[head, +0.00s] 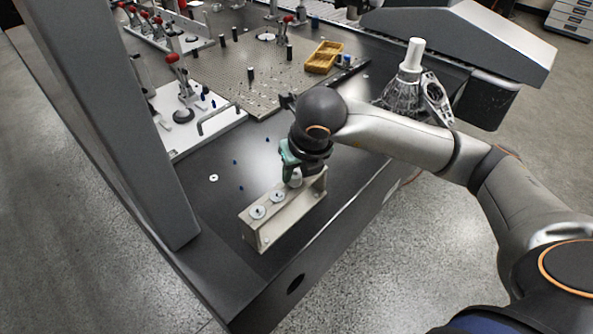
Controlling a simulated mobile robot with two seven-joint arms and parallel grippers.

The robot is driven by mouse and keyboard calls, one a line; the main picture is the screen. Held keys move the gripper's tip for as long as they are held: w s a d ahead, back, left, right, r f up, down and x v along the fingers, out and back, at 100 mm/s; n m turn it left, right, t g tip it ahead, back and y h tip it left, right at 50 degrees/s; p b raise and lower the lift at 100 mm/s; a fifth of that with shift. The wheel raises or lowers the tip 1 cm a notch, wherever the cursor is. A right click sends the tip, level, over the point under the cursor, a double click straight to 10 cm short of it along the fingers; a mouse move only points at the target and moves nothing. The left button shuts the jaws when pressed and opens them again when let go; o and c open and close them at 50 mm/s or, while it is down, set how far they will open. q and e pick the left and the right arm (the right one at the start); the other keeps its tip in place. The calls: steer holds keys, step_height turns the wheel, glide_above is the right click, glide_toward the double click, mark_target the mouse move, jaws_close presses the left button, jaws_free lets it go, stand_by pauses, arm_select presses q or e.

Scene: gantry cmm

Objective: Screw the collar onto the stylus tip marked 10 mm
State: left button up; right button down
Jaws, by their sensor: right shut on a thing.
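A pale metal rack (285,212) stands near the table's front edge. Two round pale discs with small dark centres, apparently stylus stations, show on its top, at the near end (257,212) and the middle (278,197). My right gripper (291,175), with green fingers, points down at the rack's far end. It is shut on a small part, apparently the collar, largely hidden by the fingers. A pale round piece (296,181) shows just below them on the rack; I cannot tell whether it is the collar or a stylus tip. No 10 mm marking is readable. My left gripper is not in view.
A white ring (213,178) and several small blue pins lie on the dark table left of the rack. A white fixture plate (205,135) with a handle and clamp stands behind. A yellow tray (323,57) sits farther back. A grey gantry column (135,110) rises at left.

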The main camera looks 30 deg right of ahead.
steer(key=shift+w+d, duration=0.1)
steer(key=shift+d, duration=0.25)
steer(key=shift+c, duration=2.3)
jaws_free()
steer(key=shift+a, duration=0.1)
steer(key=shift+r, duration=0.35)
steer(key=p+v, duration=0.2)
steer(key=v, duration=1)
steer(key=shift+s, duration=0.25)
steer(key=shift+a+f, duration=0.1)
steer(key=shift+f, duration=0.05)
